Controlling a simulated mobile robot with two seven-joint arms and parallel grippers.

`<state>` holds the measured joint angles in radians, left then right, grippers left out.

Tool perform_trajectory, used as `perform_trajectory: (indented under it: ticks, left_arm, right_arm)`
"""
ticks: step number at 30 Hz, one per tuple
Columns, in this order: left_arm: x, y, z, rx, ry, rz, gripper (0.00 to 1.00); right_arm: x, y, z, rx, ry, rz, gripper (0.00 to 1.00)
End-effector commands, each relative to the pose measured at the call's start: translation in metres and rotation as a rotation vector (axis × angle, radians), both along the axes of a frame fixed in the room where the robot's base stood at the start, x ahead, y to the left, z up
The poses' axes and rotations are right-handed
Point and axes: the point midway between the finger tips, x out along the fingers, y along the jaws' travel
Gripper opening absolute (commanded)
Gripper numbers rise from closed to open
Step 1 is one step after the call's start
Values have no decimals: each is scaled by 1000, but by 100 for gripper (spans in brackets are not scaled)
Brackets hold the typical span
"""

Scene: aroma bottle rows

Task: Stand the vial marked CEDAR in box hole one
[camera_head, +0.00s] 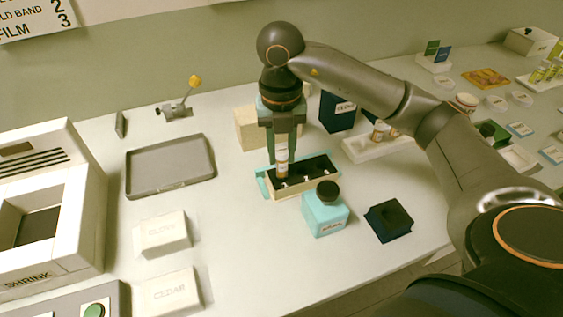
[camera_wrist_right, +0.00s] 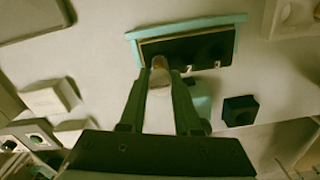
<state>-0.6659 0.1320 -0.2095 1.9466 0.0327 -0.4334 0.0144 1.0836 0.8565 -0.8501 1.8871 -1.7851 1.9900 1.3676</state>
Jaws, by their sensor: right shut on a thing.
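My right gripper (camera_head: 282,148) points down and is shut on a small vial (camera_head: 282,167) with a pale label and amber glass; I cannot read its name. The vial is upright over the left end of a long box (camera_head: 290,190) with a dark top and a teal edge. Whether its lower end is inside a hole cannot be told. In the right wrist view the gripper (camera_wrist_right: 160,95) holds the vial (camera_wrist_right: 159,78) at the left part of the box (camera_wrist_right: 210,47), where marks 2 and 3 show. My left gripper is not in view.
A teal bottle with a dark cap (camera_head: 325,212) and a dark block (camera_head: 389,220) stand in front of the box. A white rack (camera_head: 365,150) holds amber vials to the right.

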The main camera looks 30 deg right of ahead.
Motion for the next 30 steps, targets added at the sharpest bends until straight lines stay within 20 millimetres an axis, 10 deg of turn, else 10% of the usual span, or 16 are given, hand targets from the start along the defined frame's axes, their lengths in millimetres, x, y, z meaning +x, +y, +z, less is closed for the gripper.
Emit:
perform_trajectory:
  ticks: [17,18,30]
  left_arm:
    - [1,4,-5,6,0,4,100]
    - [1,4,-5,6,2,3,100]
    - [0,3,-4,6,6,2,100]
  right_arm:
    - [1,0,-36,0,0,-1,0]
    - [1,0,-36,0,-1,-1,32]
    - [1,0,-35,0,0,-1,61]
